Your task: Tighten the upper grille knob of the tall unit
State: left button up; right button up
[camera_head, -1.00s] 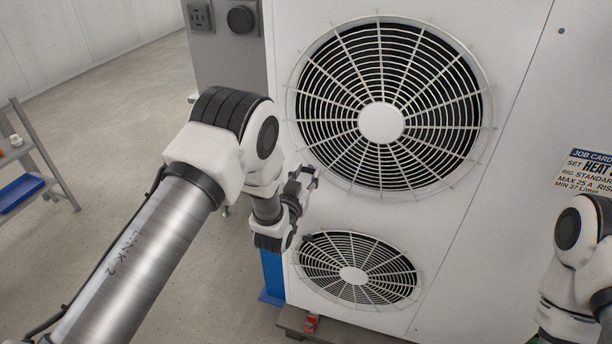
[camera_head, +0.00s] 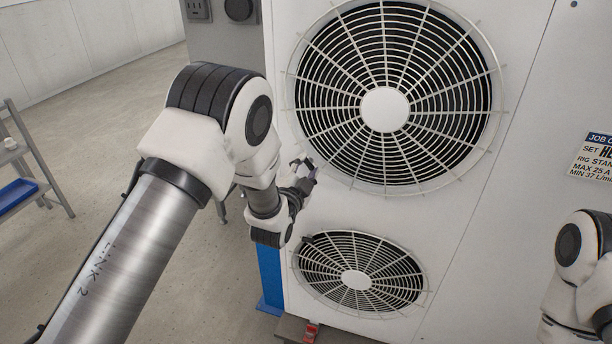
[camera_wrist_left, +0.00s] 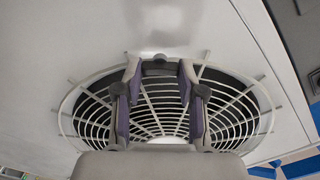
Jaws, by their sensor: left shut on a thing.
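The tall white unit (camera_head: 465,200) has a large upper fan grille (camera_head: 385,108) and a smaller lower grille (camera_head: 357,281). My left gripper (camera_head: 309,171) is at the lower left rim of the upper grille. In the left wrist view its fingers (camera_wrist_left: 160,72) stand either side of a small dark grey knob (camera_wrist_left: 160,66) at the grille's edge, and are shut on it. In the head view the gripper hides this knob. A small dark piece (camera_head: 308,240) shows at the lower grille's upper left rim. My right gripper is outside the views; only part of its arm shows.
A job card (camera_head: 594,157) is on the unit's right side. A grey panel with a socket (camera_head: 199,9) stands behind the unit at left. A shelf with a blue tray (camera_head: 15,194) stands at far left. The floor (camera_head: 110,130) between is clear.

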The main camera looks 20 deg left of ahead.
pick_arm(q)
jog(key=m+b, duration=0.3)
jog(key=m, duration=0.1)
jog(key=shift+f+m, duration=0.15)
jog(key=shift+m, duration=0.15)
jog(key=shift+d+m+b, duration=0.1)
jog(key=shift+m+b, duration=0.6)
jog(key=shift+m, duration=0.7)
jog(key=o, duration=1.1)
jog(key=shift+d, duration=0.1)
jog(key=shift+o, duration=0.2)
jog(key=s, duration=1.2)
jog(key=shift+a, duration=0.25)
